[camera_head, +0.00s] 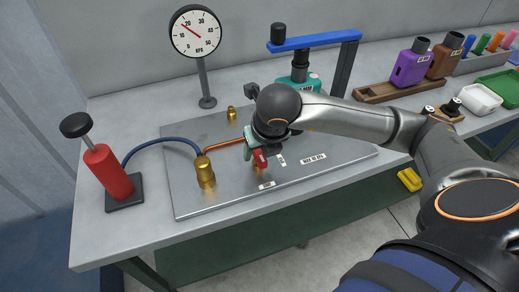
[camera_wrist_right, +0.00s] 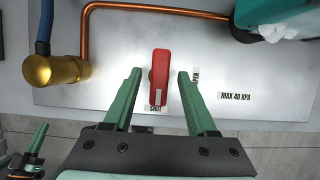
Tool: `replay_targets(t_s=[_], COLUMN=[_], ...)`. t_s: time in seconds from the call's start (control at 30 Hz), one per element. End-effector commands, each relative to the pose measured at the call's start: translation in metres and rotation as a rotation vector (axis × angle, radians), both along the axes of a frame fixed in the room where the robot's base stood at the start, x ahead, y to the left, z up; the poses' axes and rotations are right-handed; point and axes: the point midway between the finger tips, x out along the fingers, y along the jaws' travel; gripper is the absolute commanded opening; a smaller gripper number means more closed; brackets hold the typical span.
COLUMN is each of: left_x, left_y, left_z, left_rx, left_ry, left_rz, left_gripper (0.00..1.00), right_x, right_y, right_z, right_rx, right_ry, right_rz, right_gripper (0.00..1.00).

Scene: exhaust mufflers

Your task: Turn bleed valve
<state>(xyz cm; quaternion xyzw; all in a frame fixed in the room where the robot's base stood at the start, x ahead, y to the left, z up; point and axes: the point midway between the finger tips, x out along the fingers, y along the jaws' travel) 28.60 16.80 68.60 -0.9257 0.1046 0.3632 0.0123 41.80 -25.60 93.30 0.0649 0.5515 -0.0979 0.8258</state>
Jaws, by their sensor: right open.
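The bleed valve's red handle (camera_wrist_right: 160,75) lies between my right gripper's green fingers (camera_wrist_right: 160,82) in the right wrist view, with a visible gap on each side. Its lower end is by the SHUT label (camera_wrist_right: 155,108); the OPEN label (camera_wrist_right: 196,76) is partly hidden behind the right finger. In the head view my right gripper (camera_head: 257,153) is over the red handle (camera_head: 260,159), above a brass fitting on the metal plate (camera_head: 220,205). A green and dark gripper (camera_wrist_right: 36,142), apparently my left, shows at the wrist view's lower left.
A red hand pump (camera_head: 107,172) stands left, joined by a blue hose (camera_head: 160,145) to a brass fitting (camera_head: 205,172). A copper pipe (camera_head: 222,144) runs toward the teal part (camera_head: 314,82) under a blue bar (camera_head: 315,40). Bottles and trays stand at right.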

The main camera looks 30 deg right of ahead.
Motion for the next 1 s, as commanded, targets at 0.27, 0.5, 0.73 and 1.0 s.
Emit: replay_targets(t_s=[0.27, 0.5, 0.73, 1.0], left_x=[0.0001, 0.0003, 0.0004, 0.0006], left_y=[0.0000, 0.0000, 0.0001, 0.0001], left_z=[0.0001, 0.0001, 0.0002, 0.0003], left_rx=[0.000, 0.000, 0.000, 0.000], left_ry=[0.000, -0.001, -0.001, -0.001], left_rz=[0.000, 0.000, 0.000, 0.001], left_gripper=[0.00, 0.00, 0.00, 0.00], right_x=[0.0001, 0.0000, 0.0000, 0.0000], right_y=[0.0003, 0.0003, 0.0003, 0.0002], right_z=[-0.0003, -0.0001, 0.0000, 0.0001], right_rx=[0.001, 0.001, 0.001, 0.001], right_ry=[0.001, 0.000, 0.000, 0.000], right_rz=[0.000, 0.000, 0.000, 0.000], right_gripper=[0.51, 0.24, 0.00, 0.00])
